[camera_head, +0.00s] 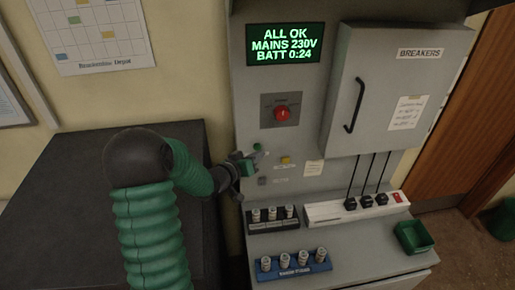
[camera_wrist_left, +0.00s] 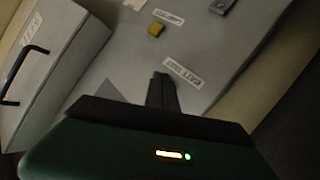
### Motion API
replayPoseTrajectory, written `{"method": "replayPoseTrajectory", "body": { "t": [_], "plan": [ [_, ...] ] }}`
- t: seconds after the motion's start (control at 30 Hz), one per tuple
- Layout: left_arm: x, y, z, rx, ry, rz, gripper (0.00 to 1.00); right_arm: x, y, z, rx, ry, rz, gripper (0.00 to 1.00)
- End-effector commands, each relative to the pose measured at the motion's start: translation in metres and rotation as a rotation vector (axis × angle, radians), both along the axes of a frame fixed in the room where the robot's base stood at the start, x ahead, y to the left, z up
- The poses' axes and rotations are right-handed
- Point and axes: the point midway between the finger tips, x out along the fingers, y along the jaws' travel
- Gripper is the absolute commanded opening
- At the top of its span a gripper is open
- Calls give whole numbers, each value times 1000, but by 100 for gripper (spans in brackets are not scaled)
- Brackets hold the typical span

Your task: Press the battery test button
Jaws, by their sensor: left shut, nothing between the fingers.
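A small round green part (camera_head: 257,147) sits on the grey console panel, below the red rotary knob; I cannot tell whether it is the battery test button. The label that seems to read BATT TEST (camera_wrist_left: 184,72) lies just beside my left fingers in the left wrist view. My left gripper (camera_head: 256,157) is shut and empty, its fingertips close to the panel just below the green part. It also shows in the left wrist view (camera_wrist_left: 162,82). The fingers cover the panel behind them, and I cannot tell whether they touch it. My right gripper is not in view.
A yellow button (camera_head: 286,160) is just right of the fingers. The red knob (camera_head: 282,113) is above, and the display (camera_head: 285,44) reads ALL OK. The breaker cabinet (camera_head: 395,90) juts out at right. A power strip (camera_head: 325,211) and a green tray (camera_head: 414,237) are below.

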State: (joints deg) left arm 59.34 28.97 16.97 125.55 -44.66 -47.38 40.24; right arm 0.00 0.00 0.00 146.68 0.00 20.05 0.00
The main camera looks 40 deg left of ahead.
Motion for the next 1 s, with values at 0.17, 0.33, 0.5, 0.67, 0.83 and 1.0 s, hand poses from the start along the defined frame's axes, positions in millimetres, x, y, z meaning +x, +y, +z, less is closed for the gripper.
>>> {"method": "replayPoseTrajectory", "body": {
  "t": [0.17,0.33,0.5,0.67,0.83,1.0],
  "plan": [
    [3,4,3,0,0,0,0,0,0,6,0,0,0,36],
    [4,6,1,0,0,0,0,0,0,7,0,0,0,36],
    [4,6,2,0,0,0,0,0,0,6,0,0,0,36],
    [5,7,2,0,0,0,0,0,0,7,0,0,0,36],
    [6,9,2,0,0,0,0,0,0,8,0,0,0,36],
    [8,10,2,0,-1,0,0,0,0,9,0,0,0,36]
  ]
}}
